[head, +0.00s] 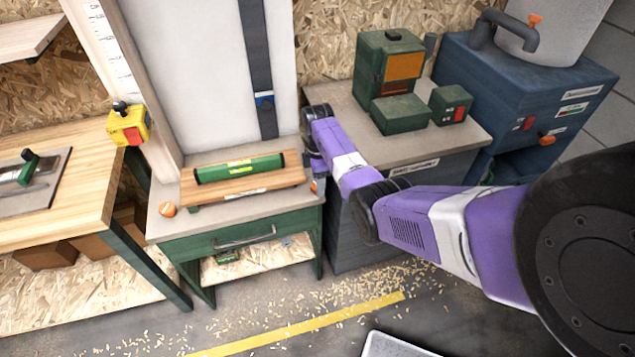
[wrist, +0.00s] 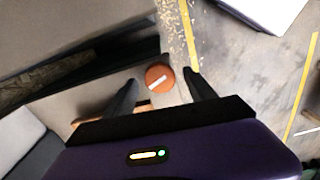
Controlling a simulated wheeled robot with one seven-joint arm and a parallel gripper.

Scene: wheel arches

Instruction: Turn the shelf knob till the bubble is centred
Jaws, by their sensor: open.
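A green spirit level (head: 240,169) lies on a narrow wooden shelf board (head: 262,184) above the grey bench top. Its yellow-green windows show, but the bubble is too small to make out. An orange knob (head: 314,187) is at the right end of the shelf, partly hidden by my gripper (head: 316,172). In the wrist view the round orange knob (wrist: 160,77) with a white line across it lies between the two dark fingers of my gripper (wrist: 160,80). The fingers are apart, with gaps on both sides of the knob.
Another orange knob (head: 167,209) sits at the bench's left front. A yellow box with a red button (head: 129,126) hangs at the left. Green machine boxes (head: 398,112) stand on the right bench, close to my arm. Wood chips litter the floor by a yellow line (head: 310,322).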

